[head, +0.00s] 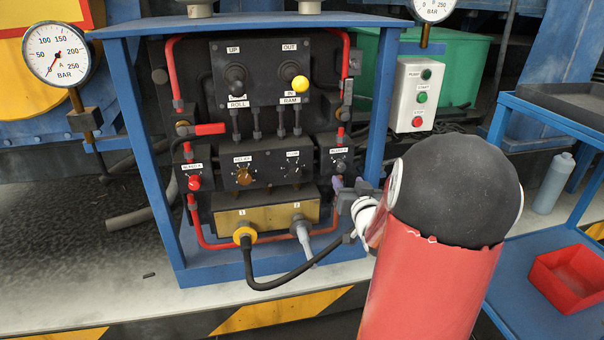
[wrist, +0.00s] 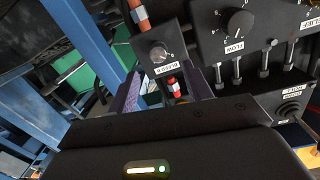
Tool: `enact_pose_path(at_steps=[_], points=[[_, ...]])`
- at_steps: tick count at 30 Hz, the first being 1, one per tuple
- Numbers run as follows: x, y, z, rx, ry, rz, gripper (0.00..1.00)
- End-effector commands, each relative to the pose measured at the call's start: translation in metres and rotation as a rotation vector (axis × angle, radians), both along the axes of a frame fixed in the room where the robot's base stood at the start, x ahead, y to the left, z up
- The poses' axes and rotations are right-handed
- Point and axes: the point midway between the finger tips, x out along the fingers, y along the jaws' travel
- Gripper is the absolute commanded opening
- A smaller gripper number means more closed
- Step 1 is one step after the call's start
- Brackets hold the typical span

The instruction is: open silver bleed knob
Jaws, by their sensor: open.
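The silver bleed knob (head: 340,166) is a small round knob on a dark block at the right side of the panel, under a white label. In the wrist view the silver knob (wrist: 158,53) sits just past the fingertips, roughly between them in the picture. My gripper (head: 349,184) is open, below and slightly right of the knob in the head view. In the wrist view my gripper (wrist: 165,74) shows purple-lined fingers spread apart with nothing between them. I cannot tell any contact with the knob.
A red bleed knob (head: 194,183) is on the panel's left side. The flow knob (head: 292,168) and brown relief knob (head: 244,176) sit between. Red pipes, a blue frame post (head: 376,110) and a black hose (head: 290,276) are close to my gripper.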

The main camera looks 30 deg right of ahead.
Motion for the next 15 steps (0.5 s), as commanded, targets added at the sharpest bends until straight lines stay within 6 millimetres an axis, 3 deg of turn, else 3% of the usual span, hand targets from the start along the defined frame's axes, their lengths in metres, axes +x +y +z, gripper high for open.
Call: enact_pose_path(at_steps=[5,15], points=[[0.0,-0.013,-0.003,0.012,-0.059,0.001,0.5],[0.049,-0.029,-0.003,0.011,-0.059,0.002,0.5]])
